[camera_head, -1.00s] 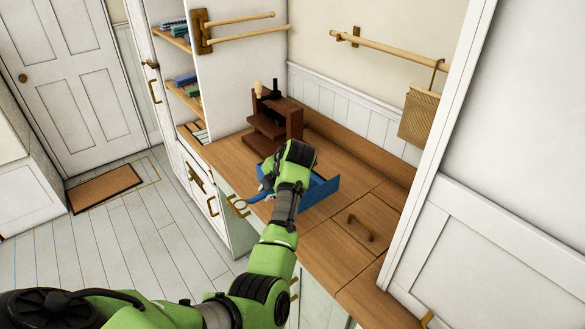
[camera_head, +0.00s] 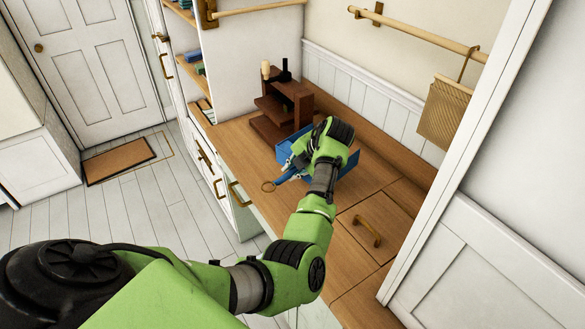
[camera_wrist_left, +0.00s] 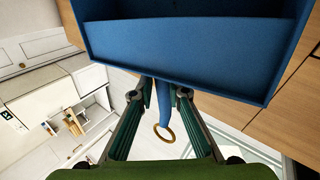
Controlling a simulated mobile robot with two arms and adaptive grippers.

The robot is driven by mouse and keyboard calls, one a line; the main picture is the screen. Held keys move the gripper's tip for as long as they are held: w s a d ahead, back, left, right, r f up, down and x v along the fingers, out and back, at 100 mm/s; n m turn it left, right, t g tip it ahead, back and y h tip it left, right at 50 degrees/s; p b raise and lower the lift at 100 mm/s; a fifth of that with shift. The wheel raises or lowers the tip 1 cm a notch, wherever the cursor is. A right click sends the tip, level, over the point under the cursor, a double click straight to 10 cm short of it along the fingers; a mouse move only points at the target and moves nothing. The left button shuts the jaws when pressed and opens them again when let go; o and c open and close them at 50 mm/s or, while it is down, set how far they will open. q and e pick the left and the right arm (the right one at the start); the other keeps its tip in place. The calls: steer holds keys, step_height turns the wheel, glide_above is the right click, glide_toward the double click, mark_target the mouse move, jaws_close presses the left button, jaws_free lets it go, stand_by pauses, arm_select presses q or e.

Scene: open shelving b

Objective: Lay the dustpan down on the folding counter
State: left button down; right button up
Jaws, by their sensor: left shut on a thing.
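The blue dustpan (camera_head: 347,162) is over the wooden folding counter (camera_head: 358,200), partly hidden behind my left gripper in the head view. Its handle points toward the counter's front edge and ends in a brass-coloured ring (camera_head: 268,186). My left gripper (camera_head: 296,164) is shut on the dustpan's handle. Whether the pan touches the counter cannot be told. My right gripper is not in view.
A dark brown wooden stand (camera_head: 284,108) is on the counter behind the dustpan. A woven item (camera_head: 445,112) hangs from a wooden rail (camera_head: 420,36). The counter right of the dustpan is clear.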

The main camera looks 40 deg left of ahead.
mark_target(304, 177)
arm_select(q)
step_height(304, 177, down, 4)
steer(key=shift+w+r+b, duration=0.1)
steer(key=shift+w+b, duration=0.05)
steer(key=shift+b, duration=0.8)
steer(key=shift+f+b, duration=0.75)
steer(key=shift+f, duration=0.1)
steer(key=shift+f+b, duration=0.3)
steer(key=shift+f, duration=0.1)
steer(key=c, duration=1.9)
jaws_free()
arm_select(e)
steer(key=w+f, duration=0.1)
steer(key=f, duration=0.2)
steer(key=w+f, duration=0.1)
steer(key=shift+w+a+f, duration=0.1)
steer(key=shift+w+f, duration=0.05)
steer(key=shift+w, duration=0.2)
arm_select(q)
steer(key=shift+v, duration=4.05)
